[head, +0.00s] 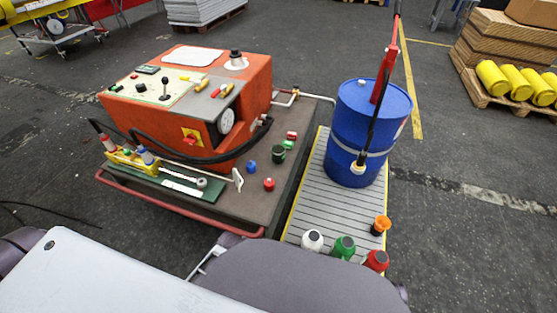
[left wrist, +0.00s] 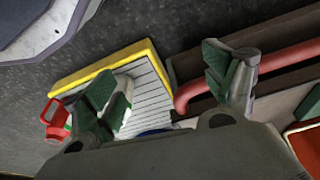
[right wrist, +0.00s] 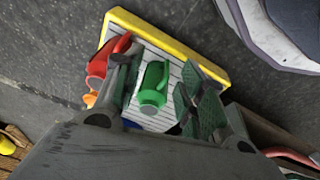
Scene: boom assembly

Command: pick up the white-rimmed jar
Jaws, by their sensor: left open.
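The white jar (head: 312,240), with a dark top, stands at the near end of the grey slatted platform (head: 318,205); I take it for the white-rimmed jar. In the left wrist view a white round piece (left wrist: 127,92) shows behind the left-hand finger, mostly hidden. My left gripper (left wrist: 165,90) is open, its fingers apart over the platform's end and a red rail; nothing is held. My right gripper (right wrist: 158,95) is open above the green jar (right wrist: 153,85), which shows between its fingers, apparently not gripped. Neither gripper's fingers show in the head view.
The green jar (head: 343,247), red jar (head: 376,260) and orange cup (head: 381,224) stand close by on the platform. A blue drum (head: 360,130) stands behind them. The cart with the orange machine (head: 195,95) and its red rail (head: 180,208) lies left.

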